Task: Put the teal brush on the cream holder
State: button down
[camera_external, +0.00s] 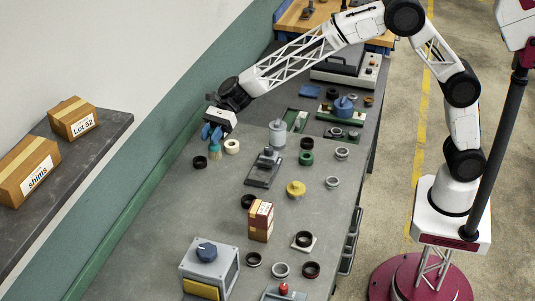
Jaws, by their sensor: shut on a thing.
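My gripper (213,133) with blue fingers is over the far left part of the bench, pointing down. It is shut on the teal brush (215,148), which hangs upright below the fingers with its paler bristle end down. Its upper part is hidden by the fingers. The cream holder (232,146) looks like a small round cream ring on the bench, just right of the brush. The brush appears beside the holder, not on it; I cannot tell whether its lower end touches the bench.
A black ring (200,162) lies just left of the brush. A grey cylinder (277,133) and a dark stand (264,167) are to the right.

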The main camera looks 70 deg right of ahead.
jog(key=w+d+r, duration=0.1)
jog(key=d+r, duration=0.1)
jog(key=d, duration=1.6)
jog(key=shift+w+d, duration=0.3)
jog(key=shift+d, duration=0.1)
jog(key=shift+f, duration=2.45)
jog(key=shift+f, duration=0.1)
jog(key=shift+f, duration=2.4)
jog(key=shift+f, duration=0.1)
jog(key=c, duration=0.9)
grip_release()
jog(key=shift+o, duration=0.2)
